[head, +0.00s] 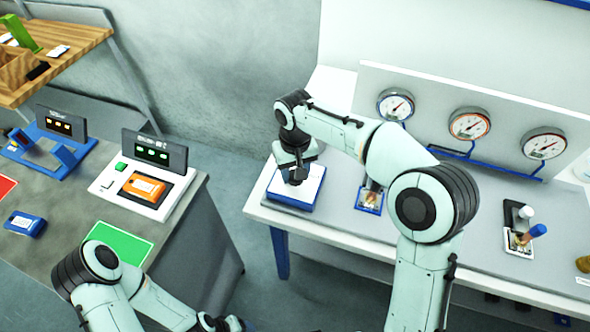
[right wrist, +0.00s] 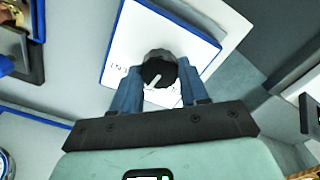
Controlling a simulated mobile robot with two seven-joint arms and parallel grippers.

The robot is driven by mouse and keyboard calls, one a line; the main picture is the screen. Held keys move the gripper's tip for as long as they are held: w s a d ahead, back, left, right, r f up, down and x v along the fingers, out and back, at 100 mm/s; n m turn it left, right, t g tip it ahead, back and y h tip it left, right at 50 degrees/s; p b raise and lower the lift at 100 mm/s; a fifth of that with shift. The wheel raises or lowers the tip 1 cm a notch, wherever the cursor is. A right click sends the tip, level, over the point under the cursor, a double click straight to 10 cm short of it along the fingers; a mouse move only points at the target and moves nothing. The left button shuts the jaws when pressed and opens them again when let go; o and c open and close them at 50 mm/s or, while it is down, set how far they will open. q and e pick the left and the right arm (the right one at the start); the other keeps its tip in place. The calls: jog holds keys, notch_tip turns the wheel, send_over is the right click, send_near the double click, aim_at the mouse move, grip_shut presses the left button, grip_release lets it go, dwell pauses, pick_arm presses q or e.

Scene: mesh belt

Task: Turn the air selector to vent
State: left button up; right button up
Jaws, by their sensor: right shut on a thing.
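The air selector is a white plate with a blue edge (head: 312,190), lying on the white bench at its left end. Its round dark knob (right wrist: 158,64) has a white pointer line, slanting toward the lower left in the right wrist view. My right gripper (right wrist: 158,80) is shut on the knob, one blue finger on each side. In the head view it (head: 296,174) covers the knob. My left gripper (head: 228,324) is at the bottom edge, partly cut off; its jaws are unclear.
Three round gauges (head: 470,124) with blue pipes stand behind the bench. A small blue-framed fitting (head: 369,200) and a blue-handled valve (head: 522,240) are to the right. The left bench holds an orange device (head: 143,187) in a white dock and a green mat (head: 118,242).

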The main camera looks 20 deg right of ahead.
jog(key=m, duration=0.4)
pick_arm(q)
jog(key=shift+w+r, duration=0.25)
jog(key=shift+r, duration=0.1)
pick_arm(e)
jog(key=shift+m, duration=1.7)
jog(key=o, duration=1.1)
jog(key=shift+c, duration=0.2)
pick_arm(q)
jog(key=shift+t, duration=0.3)
jog(key=w+r+p, duration=0.2)
jog(key=w+r, duration=0.1)
jog(key=shift+w+p, duration=0.1)
jog(key=shift+p, duration=0.3)
pick_arm(e)
notch_tip(320, 180, up, 13)
jog(key=shift+r, duration=0.2)
